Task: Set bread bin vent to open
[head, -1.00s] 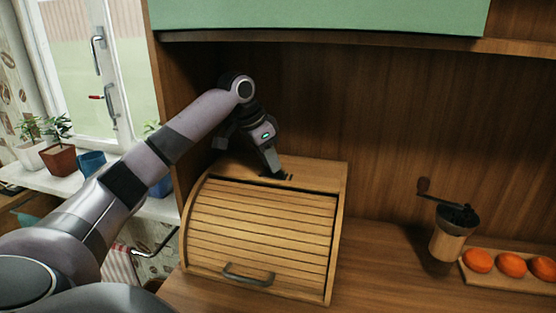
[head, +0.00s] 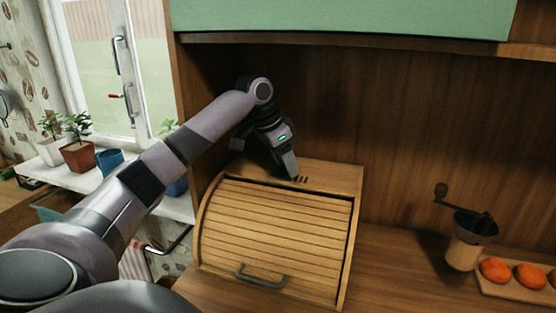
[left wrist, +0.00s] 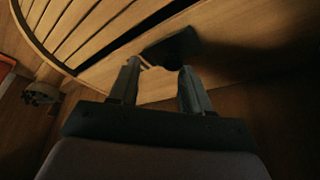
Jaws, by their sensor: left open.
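The wooden bread bin (head: 275,232) stands on the counter with its slatted roll front down. Dark vent slots (head: 303,180) show in its top. My left gripper (head: 290,174) is low over the bin top, its tip just left of the slots. In the left wrist view its two fingers (left wrist: 157,82) are apart, with a dark shape (left wrist: 173,47) just beyond the fingertips. I cannot tell if that shape is the vent's slider or if a finger touches it. The vent's setting cannot be read. My right gripper is not in view.
A coffee grinder (head: 466,247) and a board (head: 513,292) with orange fruits stand to the right on the counter. A green cupboard (head: 340,18) hangs above. The back panel (head: 440,115) is close behind the bin. Potted plants (head: 77,155) are on the left sill.

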